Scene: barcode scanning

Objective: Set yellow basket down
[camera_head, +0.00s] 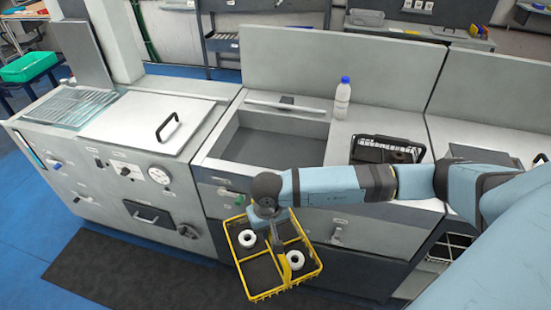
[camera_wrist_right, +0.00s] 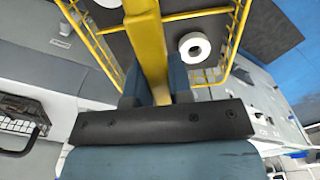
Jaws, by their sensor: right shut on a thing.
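The yellow basket (camera_head: 247,291) hangs in the air in front of the counter, above the dark floor mat. It has a yellow wire rim, a dark bottom, a divider and a middle handle. Two white ring-shaped items lie inside, a left one (camera_head: 247,238) and a right one (camera_head: 296,259). My right gripper (camera_head: 272,222) is over the basket and shut on its handle. In the right wrist view the yellow handle (camera_wrist_right: 148,50) runs between the two fingers (camera_wrist_right: 153,85), and one white ring (camera_wrist_right: 194,47) shows. My left gripper is not in view.
The counter has a recessed sink (camera_head: 272,140) and a white bottle (camera_head: 342,97) with a blue cap. A black wire basket (camera_head: 388,150) stands right of the sink. A lid with a black handle (camera_head: 147,122) is at left. Dark floor mat (camera_head: 105,275) lies below.

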